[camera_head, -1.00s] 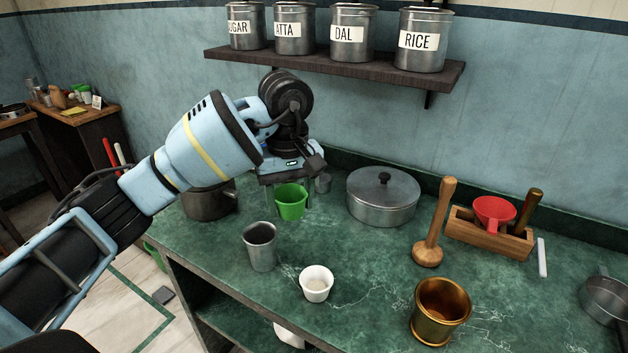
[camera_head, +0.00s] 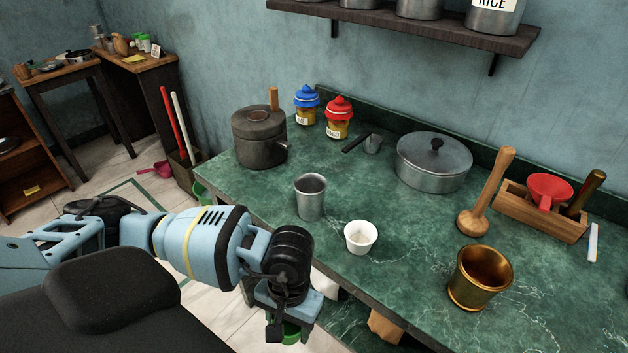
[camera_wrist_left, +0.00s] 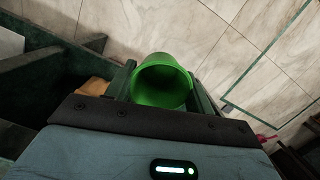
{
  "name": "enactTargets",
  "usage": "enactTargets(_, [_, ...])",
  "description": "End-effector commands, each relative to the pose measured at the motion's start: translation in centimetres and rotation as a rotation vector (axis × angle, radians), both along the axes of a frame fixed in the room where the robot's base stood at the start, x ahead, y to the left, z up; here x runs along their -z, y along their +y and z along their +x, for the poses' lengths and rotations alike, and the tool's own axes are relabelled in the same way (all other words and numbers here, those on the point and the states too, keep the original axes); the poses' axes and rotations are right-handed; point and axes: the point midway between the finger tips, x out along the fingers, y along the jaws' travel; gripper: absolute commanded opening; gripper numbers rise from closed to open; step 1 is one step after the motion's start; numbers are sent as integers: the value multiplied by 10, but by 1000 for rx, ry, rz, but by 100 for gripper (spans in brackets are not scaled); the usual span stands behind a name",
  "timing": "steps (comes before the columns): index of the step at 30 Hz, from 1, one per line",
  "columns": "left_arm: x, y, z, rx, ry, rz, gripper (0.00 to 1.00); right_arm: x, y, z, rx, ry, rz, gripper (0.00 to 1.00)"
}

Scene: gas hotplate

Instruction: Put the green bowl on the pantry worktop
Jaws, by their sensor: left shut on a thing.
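My left gripper (camera_wrist_left: 163,95) is shut on the green bowl (camera_wrist_left: 160,82), whose open mouth shows between the two fingers in the left wrist view. In the head view, the left gripper (camera_head: 288,318) is low in front of the green worktop's front edge. Only a small part of the green bowl (camera_head: 291,333) shows beneath it. The wrist view has floor tiles behind the bowl. I cannot tell which surface is the pantry worktop; a wooden table (camera_head: 150,68) stands at the far left back. My right gripper is not in view.
The green marble worktop (camera_head: 400,240) holds a steel cup (camera_head: 310,197), a white cup (camera_head: 361,237), a brass mortar (camera_head: 479,278), a dark pot (camera_head: 258,138) and a lidded pan (camera_head: 434,162). Red and white handles (camera_head: 174,125) stand beside it. Floor shows at the left.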

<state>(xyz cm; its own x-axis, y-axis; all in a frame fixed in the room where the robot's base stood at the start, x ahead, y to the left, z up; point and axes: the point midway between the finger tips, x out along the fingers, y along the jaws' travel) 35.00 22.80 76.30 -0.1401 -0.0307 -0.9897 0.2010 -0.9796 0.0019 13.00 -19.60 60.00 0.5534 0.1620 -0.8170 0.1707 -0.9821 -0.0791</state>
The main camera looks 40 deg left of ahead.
Motion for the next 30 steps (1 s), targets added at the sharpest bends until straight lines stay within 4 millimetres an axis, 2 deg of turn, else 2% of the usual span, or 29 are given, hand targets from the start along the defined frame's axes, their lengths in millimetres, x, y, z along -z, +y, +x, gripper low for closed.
enactTargets(1, [11,-2,-11,25,12,0,32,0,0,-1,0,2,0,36])
enactTargets(6, [43,-7,-39,103,29,-4,32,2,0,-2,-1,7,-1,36])
enactTargets(15, [86,-15,-76,208,55,-6,32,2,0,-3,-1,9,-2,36])
enactTargets(23, [84,-15,-74,201,102,-10,32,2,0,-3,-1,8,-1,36])
enactTargets(30, [33,-14,-53,203,32,-1,32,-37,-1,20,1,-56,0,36])
